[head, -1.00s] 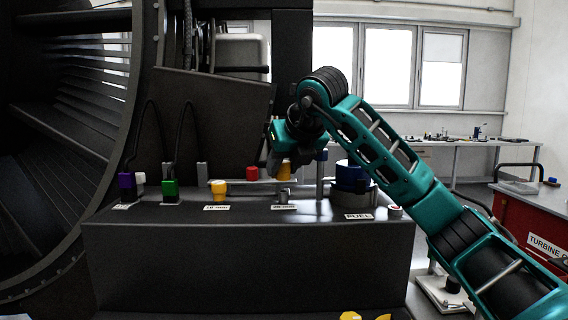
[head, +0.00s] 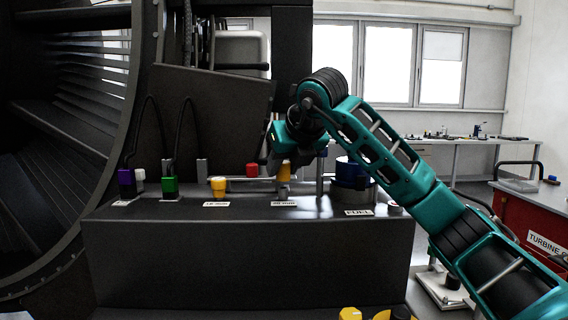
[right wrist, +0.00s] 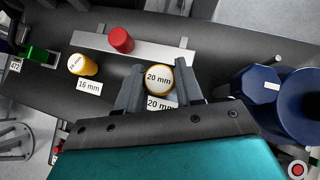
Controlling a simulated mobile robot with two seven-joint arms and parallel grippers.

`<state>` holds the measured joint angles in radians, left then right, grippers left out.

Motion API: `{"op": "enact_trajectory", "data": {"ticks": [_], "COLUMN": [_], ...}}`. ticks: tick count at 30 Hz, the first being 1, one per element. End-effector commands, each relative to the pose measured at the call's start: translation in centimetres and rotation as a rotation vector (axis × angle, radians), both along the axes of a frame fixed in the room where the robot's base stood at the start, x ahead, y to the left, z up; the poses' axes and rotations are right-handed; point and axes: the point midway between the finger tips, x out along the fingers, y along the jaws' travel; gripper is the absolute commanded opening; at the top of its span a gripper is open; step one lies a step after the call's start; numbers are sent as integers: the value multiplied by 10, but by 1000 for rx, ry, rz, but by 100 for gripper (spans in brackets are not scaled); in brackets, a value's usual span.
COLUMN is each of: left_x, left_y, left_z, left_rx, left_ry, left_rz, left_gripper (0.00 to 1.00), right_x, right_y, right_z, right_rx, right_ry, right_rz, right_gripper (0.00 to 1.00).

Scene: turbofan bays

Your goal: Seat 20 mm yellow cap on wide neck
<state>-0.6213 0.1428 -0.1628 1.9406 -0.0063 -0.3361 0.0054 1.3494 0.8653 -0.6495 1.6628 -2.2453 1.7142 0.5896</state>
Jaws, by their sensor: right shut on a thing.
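The 20 mm yellow cap (head: 283,172) is between the fingers of my right gripper (head: 288,172), which is shut on it. In the right wrist view the cap (right wrist: 159,76) shows its "20 mm" top between the two grey fingers (right wrist: 158,86). The wide neck (head: 284,190) is a short grey stub on the dark bench, behind its "20 mm" label (head: 284,203). The cap is just above the neck in the head view. I cannot tell whether they touch. In the wrist view the neck is hidden. My left gripper is not in view.
A yellow 16 mm cap (head: 218,186) stands left of the neck, with a red cap (head: 252,170) behind. Green (head: 170,187) and purple (head: 126,178) connectors are farther left. A large blue fuel cap (head: 350,174) stands close on the right. The bench front (head: 240,255) is clear.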

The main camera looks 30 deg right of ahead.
Motion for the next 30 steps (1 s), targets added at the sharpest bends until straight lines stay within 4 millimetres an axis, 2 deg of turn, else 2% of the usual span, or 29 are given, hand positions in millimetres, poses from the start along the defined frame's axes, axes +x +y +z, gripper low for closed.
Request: {"op": "enact_trajectory", "data": {"ticks": [26, 30], "left_x": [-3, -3], "left_y": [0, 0], "left_z": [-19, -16], "left_rx": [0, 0], "left_ry": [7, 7], "left_rz": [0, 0], "left_gripper": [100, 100], "right_x": [0, 0], "right_y": [0, 0], "right_z": [-24, -22], "right_rx": [0, 0], "right_ry": [1, 4], "right_rz": [0, -1], "right_gripper": [8, 8]}}
